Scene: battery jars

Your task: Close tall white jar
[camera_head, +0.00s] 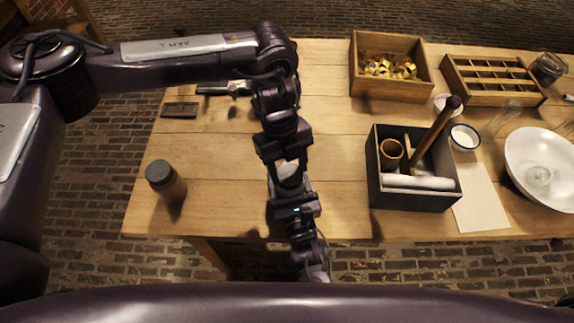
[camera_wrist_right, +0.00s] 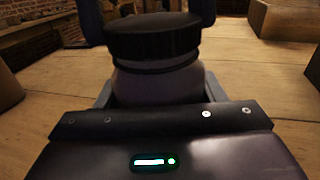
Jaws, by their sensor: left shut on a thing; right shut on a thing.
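The tall white jar (camera_head: 289,180) stands between my two grippers near the table's front edge, largely hidden in the head view. In the right wrist view its pale body (camera_wrist_right: 158,84) is upright, with a wide black lid (camera_wrist_right: 152,38) on top. My right gripper (camera_head: 291,190) comes from the front and is shut on the jar's body. My left gripper (camera_head: 286,164) reaches down from above and is shut on the lid, its dark fingers on both sides of it. I cannot tell whether the lid is fully seated.
A brown jar with a dark lid (camera_head: 166,182) stands to the left. A dark box (camera_head: 408,203) with a brown cup and rolls stands to the right.

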